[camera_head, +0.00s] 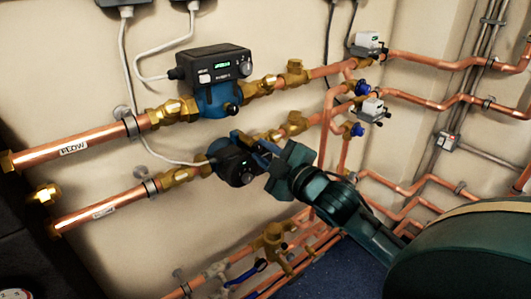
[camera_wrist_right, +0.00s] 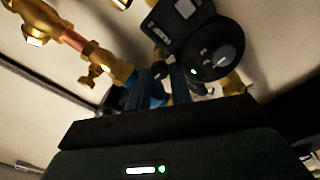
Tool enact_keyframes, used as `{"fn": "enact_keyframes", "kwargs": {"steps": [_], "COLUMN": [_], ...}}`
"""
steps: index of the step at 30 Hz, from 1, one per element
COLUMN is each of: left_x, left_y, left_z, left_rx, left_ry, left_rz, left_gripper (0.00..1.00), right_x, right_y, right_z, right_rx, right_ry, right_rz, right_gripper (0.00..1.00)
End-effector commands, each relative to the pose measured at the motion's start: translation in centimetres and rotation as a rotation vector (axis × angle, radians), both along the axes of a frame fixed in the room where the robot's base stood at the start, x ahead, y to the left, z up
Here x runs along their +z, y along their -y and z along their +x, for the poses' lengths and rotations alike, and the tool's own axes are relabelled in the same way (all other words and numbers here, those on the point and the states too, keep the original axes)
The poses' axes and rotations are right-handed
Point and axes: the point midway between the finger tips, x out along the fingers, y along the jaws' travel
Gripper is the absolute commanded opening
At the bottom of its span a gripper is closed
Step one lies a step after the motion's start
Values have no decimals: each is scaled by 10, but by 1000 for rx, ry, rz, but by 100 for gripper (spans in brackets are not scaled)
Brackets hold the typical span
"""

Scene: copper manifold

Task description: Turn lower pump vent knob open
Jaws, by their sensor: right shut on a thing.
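The lower pump (camera_head: 228,155) has a dark round head on the lower copper pipe, left of centre in the head view. My right gripper (camera_head: 262,158) reaches in from the lower right, with its fingertips at the right side of this pump. It is shut on the vent knob, which is mostly hidden by the fingers. In the right wrist view the pump's black housing (camera_wrist_right: 205,45) with a small green light is close above the fingertips (camera_wrist_right: 162,82). How far the knob is turned cannot be seen. My left gripper is not in view.
The upper pump (camera_head: 213,75), with a lit display, sits just above on the upper copper pipe (camera_head: 85,142). Brass fittings (camera_head: 293,124) are close to the gripper. Valves with white actuators (camera_head: 370,45) stand upper right. More pipes run below.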

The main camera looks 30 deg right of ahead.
Motion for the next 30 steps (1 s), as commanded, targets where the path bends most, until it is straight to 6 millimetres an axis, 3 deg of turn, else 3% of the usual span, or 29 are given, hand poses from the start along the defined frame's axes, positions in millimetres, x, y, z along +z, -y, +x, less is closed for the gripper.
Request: {"fn": "enact_keyframes", "kwargs": {"steps": [14,30], "left_x": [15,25], "left_y": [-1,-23], "left_z": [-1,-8], "left_rx": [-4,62], "left_ry": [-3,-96], "left_rz": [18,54], "left_gripper": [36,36], "right_x": [3,4], "right_y": [0,0], "right_z": [0,0], "right_rx": [-1,-3], "right_ry": [-14,-53], "right_rz": [142,635], "right_gripper": [0,0]}}
